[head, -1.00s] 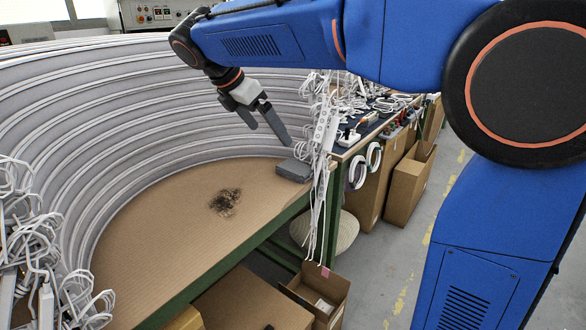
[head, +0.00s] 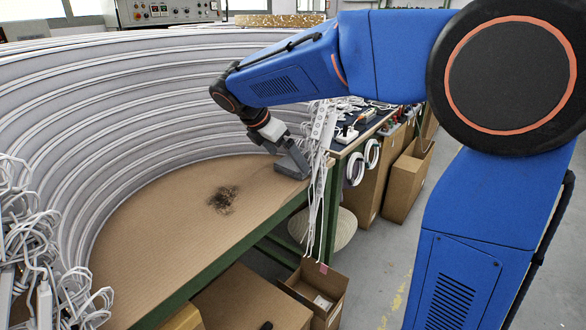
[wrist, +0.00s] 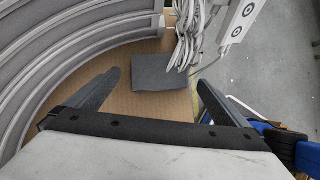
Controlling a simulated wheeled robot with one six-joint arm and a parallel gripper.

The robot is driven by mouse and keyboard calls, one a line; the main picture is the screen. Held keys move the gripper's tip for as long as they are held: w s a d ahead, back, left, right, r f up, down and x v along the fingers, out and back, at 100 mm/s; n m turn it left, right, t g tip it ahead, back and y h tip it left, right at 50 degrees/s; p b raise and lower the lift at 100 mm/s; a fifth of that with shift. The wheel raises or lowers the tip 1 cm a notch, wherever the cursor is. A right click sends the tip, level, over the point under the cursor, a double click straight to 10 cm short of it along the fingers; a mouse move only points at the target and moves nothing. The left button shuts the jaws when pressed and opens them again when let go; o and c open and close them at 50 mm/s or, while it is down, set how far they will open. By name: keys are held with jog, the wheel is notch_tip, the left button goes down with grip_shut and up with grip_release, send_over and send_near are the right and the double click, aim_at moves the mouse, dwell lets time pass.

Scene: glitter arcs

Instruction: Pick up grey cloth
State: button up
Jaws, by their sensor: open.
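The grey cloth (wrist: 160,72) is a small, dark grey, folded square lying on the brown worktable (head: 150,230). In the head view the cloth (head: 289,168) is near the table's right end and partly hidden behind my gripper. My gripper (head: 294,172) points down at it there. In the wrist view my gripper (wrist: 158,98) has its two fingers spread wide, with nothing between the tips. The cloth shows beyond the tips, roughly centred between them. I cannot tell whether a finger touches it.
White cables and power strips (head: 320,140) hang close to the right of the cloth. A curved wall of grey-white ribbed strips (head: 130,120) rises behind the table. A dark burnt-looking patch (head: 222,200) marks the tabletop. Cardboard boxes (head: 318,290) stand below the table edge.

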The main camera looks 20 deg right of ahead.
aim_at(291, 164)
jog(key=shift+x, duration=1.85)
jog(key=shift+a, duration=0.1)
jog(key=shift+c, duration=0.6)
jog(key=c, duration=0.8)
